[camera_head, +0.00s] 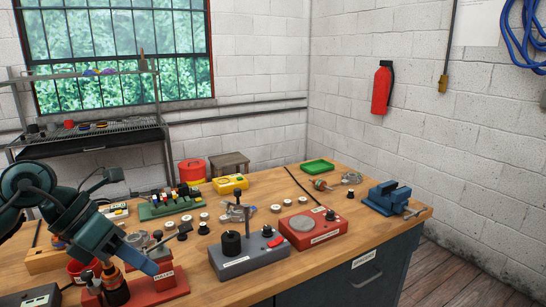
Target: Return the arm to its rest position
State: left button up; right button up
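My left arm comes in from the left edge, dark teal. Its gripper (143,263) points down and to the right over the near left part of the wooden workbench (345,245). The fingertips are close to a red press stand (165,281) in the picture. I cannot tell whether they touch it or whether the fingers are open or shut. No held object is clearly visible. My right gripper is not in view.
A grey fixture with a black knob (247,262), a red tester (314,229) and a blue vise (388,198) stand on the bench. Several small round parts lie mid-bench near a green rack (165,207) and a yellow meter (230,184).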

pick_arm(q)
jog(key=s+d+f+n+t+h, duration=0.2)
jog(key=d+n+t+h, duration=0.2)
jog(key=d+n+h, duration=0.8)
notch_tip(320, 180, down, 12)
jog(key=a+n+t+y, duration=0.2)
jog(key=n+t+y, duration=0.85)
jog(key=n, duration=0.75)
jog(key=s+f+n+g+y, duration=0.2)
jog(key=s+f+n, duration=0.3)
jog(key=f, duration=0.4)
jog(key=s+a+f+n+g+y, duration=0.1)
jog(key=s+f+n+g+y, duration=0.2)
jog(key=s+f, duration=0.4)
notch_tip(320, 180, down, 2)
jog(key=n+g+p, duration=0.1)
jog(key=n, duration=0.1)
jog(key=shift+f+n, duration=0.25)
jog(key=shift+n, duration=0.05)
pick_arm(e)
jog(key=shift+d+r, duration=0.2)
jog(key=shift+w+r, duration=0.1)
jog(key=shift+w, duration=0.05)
